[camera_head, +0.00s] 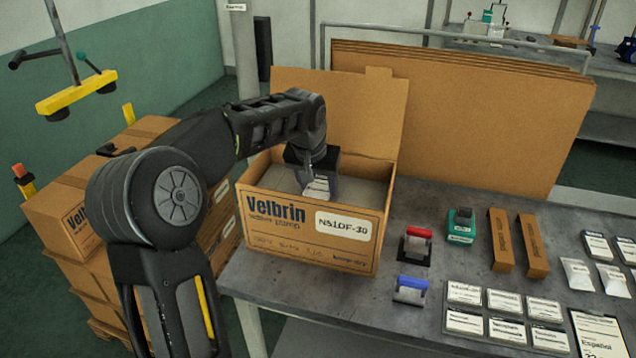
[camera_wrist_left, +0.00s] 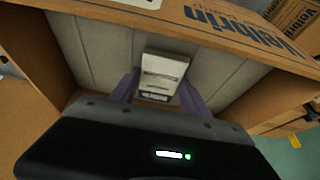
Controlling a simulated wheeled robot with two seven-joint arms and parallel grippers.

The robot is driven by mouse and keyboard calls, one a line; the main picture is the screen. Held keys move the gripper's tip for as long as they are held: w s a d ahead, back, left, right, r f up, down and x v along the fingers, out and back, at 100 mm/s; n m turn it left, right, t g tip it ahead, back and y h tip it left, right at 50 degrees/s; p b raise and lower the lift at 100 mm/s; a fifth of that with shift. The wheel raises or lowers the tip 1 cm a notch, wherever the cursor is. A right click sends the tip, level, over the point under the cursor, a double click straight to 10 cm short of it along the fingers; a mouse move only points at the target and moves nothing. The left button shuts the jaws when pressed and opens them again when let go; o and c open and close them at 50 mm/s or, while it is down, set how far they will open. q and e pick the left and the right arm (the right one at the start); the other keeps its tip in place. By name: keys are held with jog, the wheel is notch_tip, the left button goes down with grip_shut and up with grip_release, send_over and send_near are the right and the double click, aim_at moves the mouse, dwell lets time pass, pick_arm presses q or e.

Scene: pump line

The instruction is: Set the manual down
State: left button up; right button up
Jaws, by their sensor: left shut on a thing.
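The manual (camera_wrist_left: 162,75) is a small white booklet with dark print and a blue band. My left gripper (camera_wrist_left: 158,88) is shut on it, with a finger on each side. In the head view the left gripper (camera_head: 318,182) reaches down into an open cardboard box (camera_head: 300,236) marked Velbrin N51DF-30, and the manual (camera_head: 317,190) shows under it. Grey lining or filling (camera_wrist_left: 100,50) lies inside the box beneath the manual. I cannot tell whether the manual touches it. My right gripper is not in view.
The box stands at the left end of a grey table (camera_head: 370,318) with its lid up. Right of it are a red-topped holder (camera_head: 416,245), a blue one (camera_head: 410,290), a green one (camera_head: 461,226), label cards (camera_head: 506,305) and orange-brown cartons (camera_head: 532,246). Flat cardboard (camera_head: 480,110) stands behind.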

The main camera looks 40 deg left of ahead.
pick_arm(q)
jog(key=o, duration=1.4)
jog(key=shift+r, duration=0.2)
jog(key=v, duration=1.2)
jog(key=shift+d+f, duration=0.1)
